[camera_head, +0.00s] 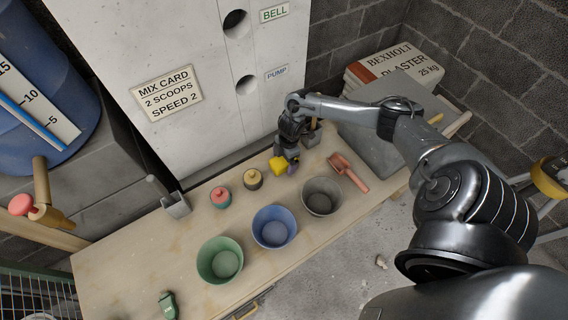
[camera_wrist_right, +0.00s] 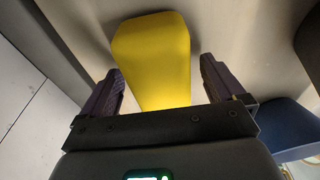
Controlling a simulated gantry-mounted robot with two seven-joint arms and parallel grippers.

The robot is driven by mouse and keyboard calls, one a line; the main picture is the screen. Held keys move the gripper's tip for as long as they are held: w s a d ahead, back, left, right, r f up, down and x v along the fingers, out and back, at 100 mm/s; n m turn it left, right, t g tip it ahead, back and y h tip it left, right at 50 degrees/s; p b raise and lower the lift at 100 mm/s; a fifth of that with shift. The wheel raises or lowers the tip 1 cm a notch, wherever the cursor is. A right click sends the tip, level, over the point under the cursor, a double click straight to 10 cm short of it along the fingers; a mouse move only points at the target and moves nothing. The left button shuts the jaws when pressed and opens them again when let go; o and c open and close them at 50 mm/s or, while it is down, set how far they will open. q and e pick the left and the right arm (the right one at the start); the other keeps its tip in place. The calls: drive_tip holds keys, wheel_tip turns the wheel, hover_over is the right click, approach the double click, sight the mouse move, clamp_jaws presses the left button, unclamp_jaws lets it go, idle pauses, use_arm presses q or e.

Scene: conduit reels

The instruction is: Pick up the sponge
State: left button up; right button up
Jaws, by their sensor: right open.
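The yellow sponge (camera_head: 278,165) lies at the back of the wooden bench, near the white panel. It also shows in the right wrist view (camera_wrist_right: 152,50) as a yellow block, lying ahead of and partly between the finger pads. My right gripper (camera_head: 287,166) is over the sponge and partly hides it in the head view. In the right wrist view the right gripper (camera_wrist_right: 160,84) is open, with one purple-grey finger on each side of the sponge's near end. I see gaps between fingers and sponge. My left gripper is in neither view.
A grey bowl (camera_head: 321,196), blue bowl (camera_head: 274,228) and green bowl (camera_head: 220,260) stand along the bench (camera_head: 130,262). A yellow-topped pot (camera_head: 252,179) and red-topped pot (camera_head: 221,198) are left of the sponge. A red scoop (camera_head: 348,173) lies to the right.

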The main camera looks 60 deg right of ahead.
drive_tip(key=shift+f, duration=0.15)
drive_tip(key=c, duration=1.1)
drive_tip(key=shift+r+p, duration=0.4)
drive_tip(key=shift+r, duration=0.3)
drive_tip(key=r, duration=0.1)
drive_tip(key=r+p, duration=0.1)
drive_tip(key=r, duration=0.1)
drive_tip(key=shift+s+d+r+p, duration=0.1)
drive_tip(key=shift+s+r+p, duration=0.05)
drive_tip(key=shift+s+p, duration=0.15)
drive_tip(key=shift+s+d+r+p, duration=0.4)
drive_tip(key=shift+s+r+p, duration=0.55)
drive_tip(key=shift+s, duration=0.85)
drive_tip(key=shift+s+d+r+p, duration=0.35)
drive_tip(key=shift+s+r+p, duration=0.25)
drive_tip(key=shift+s+r, duration=0.9)
drive_tip(key=shift+s+d+r+p, duration=0.4)
drive_tip(key=shift+s+r+p, duration=0.35)
drive_tip(key=shift+s, duration=1.35)
